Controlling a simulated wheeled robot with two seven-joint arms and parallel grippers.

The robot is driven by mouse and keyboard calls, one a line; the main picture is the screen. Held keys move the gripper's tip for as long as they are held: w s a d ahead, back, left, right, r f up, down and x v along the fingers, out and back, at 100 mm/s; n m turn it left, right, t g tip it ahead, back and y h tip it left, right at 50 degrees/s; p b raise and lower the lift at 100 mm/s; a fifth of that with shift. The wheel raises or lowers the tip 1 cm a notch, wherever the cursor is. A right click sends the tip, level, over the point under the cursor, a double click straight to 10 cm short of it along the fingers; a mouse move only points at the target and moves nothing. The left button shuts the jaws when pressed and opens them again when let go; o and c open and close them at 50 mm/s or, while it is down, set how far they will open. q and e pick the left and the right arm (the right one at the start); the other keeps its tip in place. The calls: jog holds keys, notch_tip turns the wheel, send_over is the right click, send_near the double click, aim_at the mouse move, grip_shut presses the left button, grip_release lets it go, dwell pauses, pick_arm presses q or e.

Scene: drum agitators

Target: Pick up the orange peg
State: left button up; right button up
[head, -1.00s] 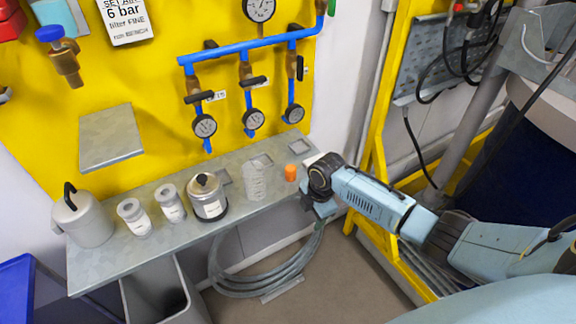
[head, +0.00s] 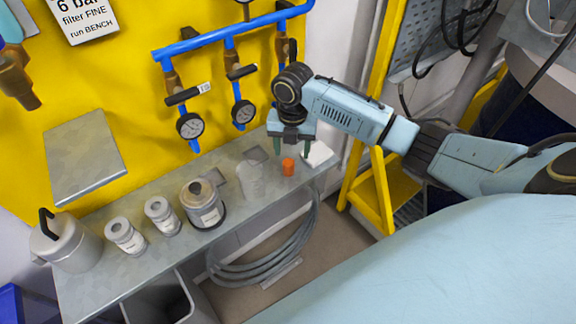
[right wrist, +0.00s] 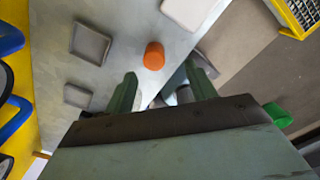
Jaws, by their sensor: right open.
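The orange peg (head: 288,166) stands on the grey metal shelf (head: 100,275) near its right end. In the right wrist view the peg (right wrist: 154,56) shows as a short orange cylinder, ahead of and between the two fingers, apart from both. My right gripper (head: 290,148) is above the peg, with its green fingers pointing down. It is open and empty; the fingers (right wrist: 165,85) are well apart in the right wrist view. My left gripper is not in view.
A clear beaker (head: 250,180) stands just left of the peg. A lidded pot (head: 202,204), two small jars (head: 161,215) and a grey canister (head: 65,240) stand further left. Blue pipes with gauges (head: 243,112) hang behind my gripper. Shallow square trays (right wrist: 89,44) lie near the peg.

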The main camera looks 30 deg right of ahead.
aim_at(289, 162)
jog(key=shift+f, duration=0.6)
jog(key=f, duration=0.4)
jog(key=shift+w+a+f, duration=0.3)
jog(key=shift+a+f, duration=0.05)
jog(key=shift+f, duration=0.5)
jog(key=c, duration=1.1)
notch_tip(289, 162, up, 10)
jog(key=shift+r, duration=0.1)
pick_arm(q)
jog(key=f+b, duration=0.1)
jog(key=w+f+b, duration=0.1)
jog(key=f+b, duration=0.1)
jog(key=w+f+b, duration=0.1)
jog(key=b, duration=0.1)
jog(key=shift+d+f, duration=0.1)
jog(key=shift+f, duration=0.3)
pick_arm(e)
jog(key=s+a+r+m, duration=0.1)
jog(key=a+r+m, duration=0.1)
jog(key=m, duration=0.7)
jog(key=s+a+r+m, duration=0.1)
jog(key=a+m, duration=0.3)
jog(key=m, duration=0.5)
jog(key=s+a+r+m, duration=0.2)
jog(key=s+a+m, duration=0.1)
jog(key=m, duration=0.7)
jog(key=shift+s+r, duration=0.1)
jog(key=shift+r, duration=0.25)
